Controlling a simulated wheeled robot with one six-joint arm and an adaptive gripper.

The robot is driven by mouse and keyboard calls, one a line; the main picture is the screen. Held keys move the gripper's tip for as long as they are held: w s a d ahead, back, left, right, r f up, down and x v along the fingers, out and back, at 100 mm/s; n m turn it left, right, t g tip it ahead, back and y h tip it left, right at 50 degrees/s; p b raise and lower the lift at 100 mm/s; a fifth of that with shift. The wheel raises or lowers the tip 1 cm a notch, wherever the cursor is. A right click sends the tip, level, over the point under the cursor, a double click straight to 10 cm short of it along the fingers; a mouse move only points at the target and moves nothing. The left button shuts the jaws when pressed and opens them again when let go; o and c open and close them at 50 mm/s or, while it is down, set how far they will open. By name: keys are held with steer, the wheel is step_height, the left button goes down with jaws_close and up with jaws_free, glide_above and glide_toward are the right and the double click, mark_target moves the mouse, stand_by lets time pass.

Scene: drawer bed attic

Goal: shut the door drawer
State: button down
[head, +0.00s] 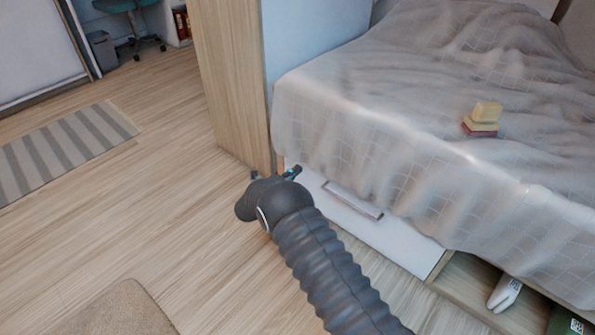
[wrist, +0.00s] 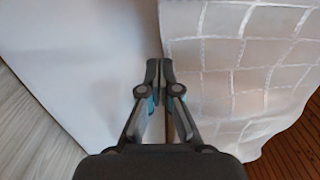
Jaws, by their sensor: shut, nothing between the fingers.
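The drawer has a white front (head: 390,238) with a pale bar handle (head: 353,201) and sits low under the bed. Its left end is partly behind my gripper, and its top edge is covered by the hanging bedspread. I cannot tell how far out it stands. My gripper (head: 288,173) is at the left end of the drawer front, by the foot of the wooden panel, left of the handle. In the wrist view my gripper (wrist: 160,68) is shut and empty, its tips between a smooth white surface and the bedspread. Contact cannot be told.
The grey checked bedspread (head: 335,125) hangs over the bed's side. A tall wooden panel (head: 232,80) stands at the bed's left. An open compartment (head: 465,285) right of the drawer holds a white object (head: 504,293). Wooden floor (head: 150,235) to the left is clear between two rugs.

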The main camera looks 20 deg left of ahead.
steer(key=v, duration=1.3)
steer(key=shift+s+p, duration=0.3)
steer(key=shift+p, duration=0.1)
steer(key=shift+d, duration=0.1)
